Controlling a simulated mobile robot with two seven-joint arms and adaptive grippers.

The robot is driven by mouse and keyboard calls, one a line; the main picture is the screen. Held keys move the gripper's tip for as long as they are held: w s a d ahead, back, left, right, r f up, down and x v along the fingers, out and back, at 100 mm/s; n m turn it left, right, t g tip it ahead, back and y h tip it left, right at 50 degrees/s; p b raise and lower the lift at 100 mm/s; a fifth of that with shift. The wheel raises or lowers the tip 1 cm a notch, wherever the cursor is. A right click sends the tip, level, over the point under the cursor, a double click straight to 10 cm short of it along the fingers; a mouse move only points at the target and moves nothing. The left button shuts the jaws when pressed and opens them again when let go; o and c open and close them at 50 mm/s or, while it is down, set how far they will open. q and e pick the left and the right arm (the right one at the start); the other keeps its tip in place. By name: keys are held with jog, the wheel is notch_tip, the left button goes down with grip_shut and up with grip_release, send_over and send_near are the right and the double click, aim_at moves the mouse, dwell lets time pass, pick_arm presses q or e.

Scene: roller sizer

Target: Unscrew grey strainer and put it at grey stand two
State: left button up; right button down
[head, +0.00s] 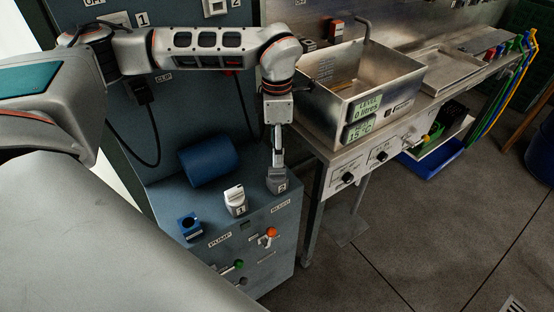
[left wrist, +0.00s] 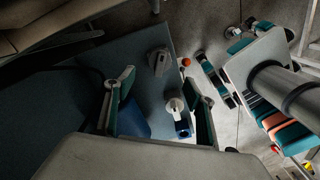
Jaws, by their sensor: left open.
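Grey stand two (head: 277,180), labelled 2, is on top of the blue-grey machine and shows in the left wrist view (left wrist: 158,62). My left gripper (head: 277,160) points down just above it, open and empty; its spread fingers (left wrist: 160,78) show in the left wrist view. Stand one (head: 236,208), labelled 1, carries a whitish knob-like piece (head: 234,192), also in the left wrist view (left wrist: 173,104). I cannot tell whether this piece is the grey strainer. A blue block with a round opening (head: 189,226) is left of stand one. My right gripper is not in view.
A blue cylinder (head: 208,163) lies behind the stands. The machine front has an orange knob (head: 271,232) and green knob (head: 239,264). A steel sink (head: 370,85) stands to the right on a bench. Open floor (head: 400,240) is at the right front.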

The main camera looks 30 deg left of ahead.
pick_arm(q)
notch_tip(320, 180, up, 4)
jog(key=shift+f, duration=0.25)
jog(key=shift+s+f, duration=0.1)
dwell(0.4)
